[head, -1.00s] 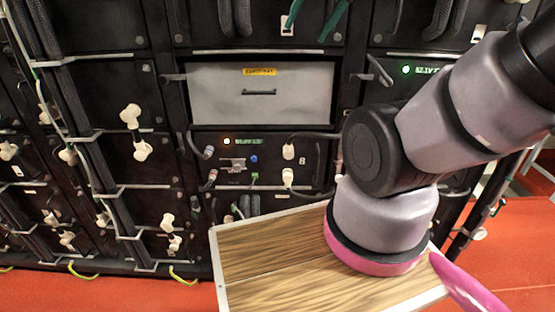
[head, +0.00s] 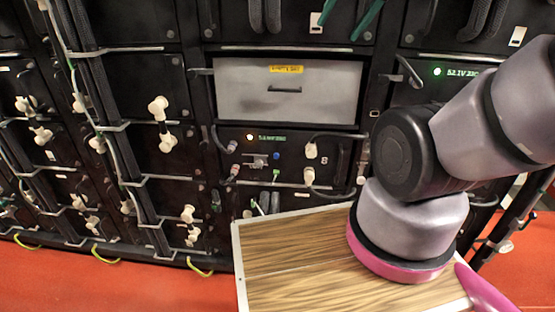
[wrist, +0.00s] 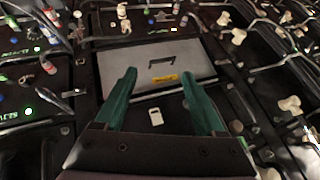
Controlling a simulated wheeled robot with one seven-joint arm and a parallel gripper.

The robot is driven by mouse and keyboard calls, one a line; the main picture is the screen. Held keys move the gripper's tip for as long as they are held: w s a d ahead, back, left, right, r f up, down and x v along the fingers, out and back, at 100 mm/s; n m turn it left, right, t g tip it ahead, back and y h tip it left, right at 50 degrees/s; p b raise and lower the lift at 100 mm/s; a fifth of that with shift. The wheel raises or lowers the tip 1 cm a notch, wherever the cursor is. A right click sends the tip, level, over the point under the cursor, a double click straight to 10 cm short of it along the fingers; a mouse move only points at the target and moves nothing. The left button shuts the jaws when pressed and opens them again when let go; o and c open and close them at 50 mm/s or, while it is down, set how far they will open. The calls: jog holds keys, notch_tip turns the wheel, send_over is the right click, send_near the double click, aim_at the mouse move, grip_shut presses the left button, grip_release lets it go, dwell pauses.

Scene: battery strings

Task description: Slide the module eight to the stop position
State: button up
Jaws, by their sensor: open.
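Module eight (head: 288,160) is a black unit marked "8" in the rack, just below a grey drawer-like panel. Its face has a lit orange lamp, a green display, a small central metal fitting, blue and green plugs and pale cable connectors. How far it sits in its bay cannot be told. It shows at the top of the wrist view (wrist: 150,16), partly cut off. My gripper (head: 338,30) has teal fingers, spread and empty, at the head view's top edge, above the grey panel and well above module eight. In the wrist view, its fingertips (wrist: 159,73) overlap the panel's near edge.
The grey panel (head: 288,104) has a yellow label and dark handle. Neighbouring modules carry pale connectors (head: 158,108) and cables; a right-hand unit shows a green display (head: 465,71). Thick dark cables hang at the top. Red floor (head: 120,285) shows at lower left.

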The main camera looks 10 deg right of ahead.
jog(key=c, duration=0.5)
jog(key=shift+o, duration=0.2)
jog(key=w+d+f+n+g+h, duration=0.15)
jog(key=w+f+n+h, duration=0.55)
jog(key=f, duration=0.9)
jog(key=w+d+f+n+h, duration=0.2)
jog(key=w+f+n+h, duration=0.3)
jog(key=f+n, duration=0.8)
jog(key=w+d+f+n+g+h, duration=0.15)
jog(key=w+f+n+h, duration=0.45)
jog(key=f, duration=1.3)
jog(key=shift+m+t+h, duration=0.3)
jog(key=shift+t+h, duration=0.1)
jog(key=shift+h, duration=0.3)
jog(key=x, duration=0.6)
jog(key=s+x, duration=0.1)
jog(key=x, duration=0.3)
jog(key=shift+d, duration=0.1)
grip_shut()
